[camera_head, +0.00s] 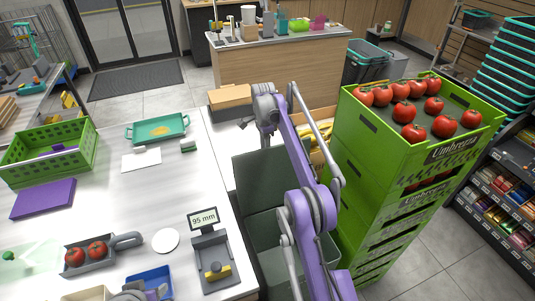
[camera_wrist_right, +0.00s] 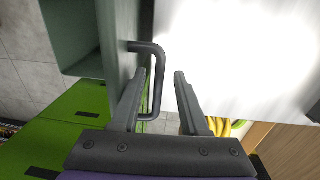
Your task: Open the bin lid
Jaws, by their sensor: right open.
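The bin (camera_head: 283,251) is grey-green and stands right of the white counter, partly hidden behind my right arm. Its lid (camera_head: 258,181) stands raised at the far side of the bin in the head view. In the right wrist view, the lid (camera_wrist_right: 82,32) fills the upper left, and its dark bar handle (camera_wrist_right: 157,85) sticks out to the right. My right gripper (camera_wrist_right: 161,75) is open, with the handle's bar between its fingers, nearer the left finger. In the head view my right wrist hides most of this gripper. My left gripper does not show.
Stacked green crates (camera_head: 388,165) with tomatoes on top stand close to the right of my right arm. The white counter (camera_head: 190,210) at left holds a scale (camera_head: 211,262) near its edge. A wooden counter (camera_head: 285,70) stands behind.

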